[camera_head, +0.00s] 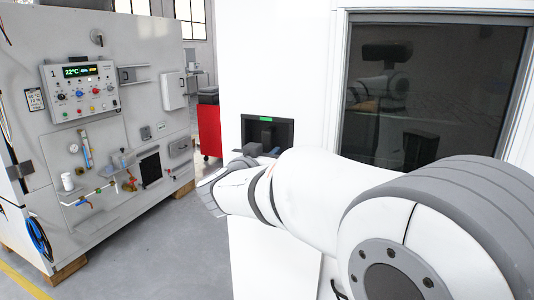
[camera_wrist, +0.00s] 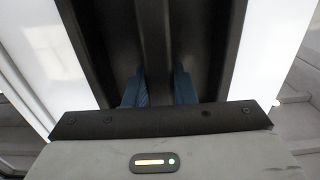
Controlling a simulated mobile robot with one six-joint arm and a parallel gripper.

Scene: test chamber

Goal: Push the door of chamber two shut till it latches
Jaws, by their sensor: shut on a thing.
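A large white door panel (camera_head: 285,60) stands in front of me, with a dark framed window (camera_head: 430,90) at its right. A black recessed handle (camera_head: 266,132) with a green label is set in the panel. In the wrist view the handle is a dark upright bar (camera_wrist: 155,40) in a black recess, with white panel on both sides. My gripper (camera_wrist: 160,88) has its two blue fingers on either side of the bar, shut on it. In the head view my arm hides part of the panel. The latch is not visible, and I cannot tell whether the door is ajar.
At the left stands a white chamber (camera_head: 140,45) marked 1, with a control box (camera_head: 82,90), pipes, valves and a blue hose coil (camera_head: 38,234). A red cabinet (camera_head: 209,130) stands behind. Grey floor (camera_head: 180,240) is clear between the chamber and the panel.

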